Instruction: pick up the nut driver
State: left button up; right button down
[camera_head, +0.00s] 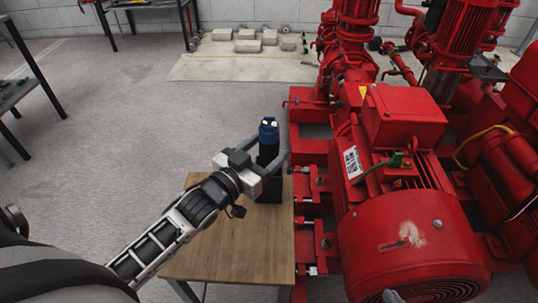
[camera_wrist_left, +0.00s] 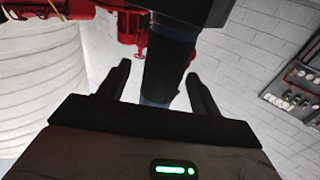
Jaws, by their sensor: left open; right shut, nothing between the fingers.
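The nut driver (camera_head: 268,143), black with a blue top, stands upright at the far end of the wooden table. My left gripper (camera_head: 263,151) reaches it from the lower left. Its open fingers are on either side of the black body. In the left wrist view the dark body of the nut driver (camera_wrist_left: 167,68) runs between the two spread fingers of my left gripper (camera_wrist_left: 158,77). A gap shows on each side of it, and the fingers do not look closed on it. The nut driver's upper end is cut off there. My right gripper is not seen.
The wooden table (camera_head: 255,250) is otherwise bare. The large red pumpset (camera_head: 410,230) stands close along its right side. Open concrete floor (camera_head: 120,140) lies to the left. A pallet area with grey blocks (camera_head: 245,45) is at the back.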

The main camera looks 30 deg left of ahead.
pick_arm(q)
jog(key=w, duration=0.3)
jog(key=shift+w+d+f+b, duration=0.2)
jog(key=shift+w+b, duration=0.1)
jog(key=c, duration=1)
jog(key=shift+r, duration=0.15)
jog(key=shift+c, duration=0.8)
